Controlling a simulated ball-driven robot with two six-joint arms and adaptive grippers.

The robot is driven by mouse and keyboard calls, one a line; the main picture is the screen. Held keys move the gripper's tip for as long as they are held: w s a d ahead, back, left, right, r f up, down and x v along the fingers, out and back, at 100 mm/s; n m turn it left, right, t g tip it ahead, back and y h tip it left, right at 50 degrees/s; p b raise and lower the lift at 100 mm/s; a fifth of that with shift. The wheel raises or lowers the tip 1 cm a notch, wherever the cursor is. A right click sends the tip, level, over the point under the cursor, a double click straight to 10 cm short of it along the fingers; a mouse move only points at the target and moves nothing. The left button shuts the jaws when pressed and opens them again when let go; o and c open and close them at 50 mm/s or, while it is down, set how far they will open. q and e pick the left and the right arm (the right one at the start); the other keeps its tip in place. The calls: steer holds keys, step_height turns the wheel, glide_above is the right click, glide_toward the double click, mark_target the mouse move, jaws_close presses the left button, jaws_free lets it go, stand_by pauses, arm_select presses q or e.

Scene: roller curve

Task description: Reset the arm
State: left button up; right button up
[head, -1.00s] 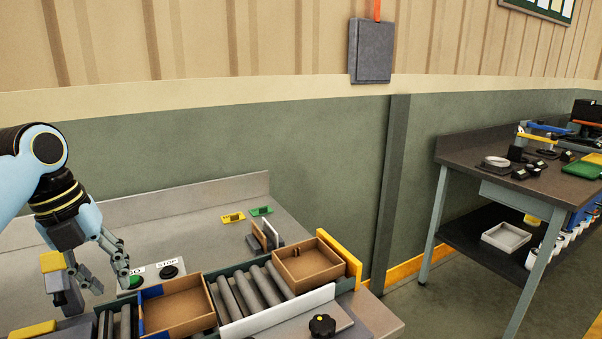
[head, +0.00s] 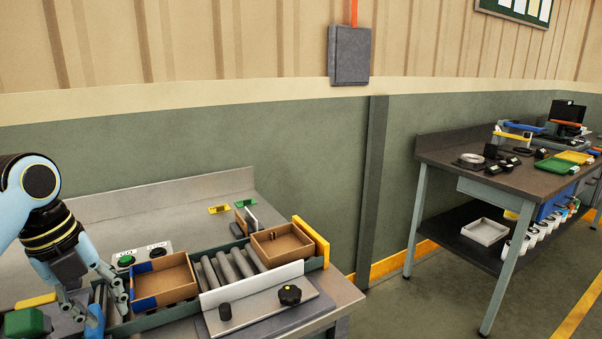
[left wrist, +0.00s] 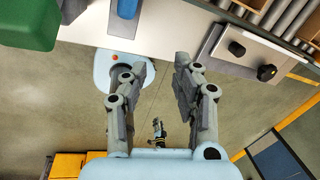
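My left arm comes in from the left in the head view, blue with dark, yellow-ringed wrist joints. My left gripper (head: 95,300) points down near the left end of the roller conveyor, in front of the button panel (head: 140,256). In the left wrist view my left gripper (left wrist: 156,72) has its fingers spread apart with nothing between them. A small dark gripper with yellow rings (left wrist: 158,130) shows far below between the fingers; it looks like my right one, but its finger state is too small to tell.
A brown tray with blue edges (head: 165,282) sits on the conveyor beside my left gripper. A second brown tray (head: 281,243) stands by the yellow end stop (head: 311,240). A green block (head: 27,322) is at lower left. A workbench (head: 440,155) stands at right, with open floor before it.

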arm_select(q)
steer(key=s+d+f+n+t+y, duration=0.1)
steer(key=s+d+n, duration=0.1)
steer(key=s+n, duration=0.95)
steer(key=s+d+f+n+t+y, duration=0.1)
steer(key=s+d+n, duration=0.2)
steer(key=s+n, duration=0.9)
steer(key=s+a+f+n+g+b, duration=0.2)
steer(key=f+b, duration=0.8)
steer(key=f, duration=2.7)
steer(key=s+a+f+b, duration=0.1)
steer(key=s+f+b, duration=0.2)
steer(key=s+f, duration=0.5)
steer(key=s+a+f+b, duration=0.1)
steer(key=s+f+b, duration=0.2)
steer(key=s+f, duration=0.6)
step_height(320, 180, down, 5)
steer(key=shift+s+f+b, duration=0.15)
steer(key=shift+s+b, duration=0.05)
steer(key=shift+b, duration=0.2)
arm_select(e)
step_height(320, 180, down, 17)
steer(key=s, duration=0.1)
steer(key=shift+s+d, duration=0.35)
steer(key=shift+d, duration=0.05)
arm_select(q)
steer(key=shift+n, duration=0.25)
arm_select(e)
steer(key=shift+r, duration=0.1)
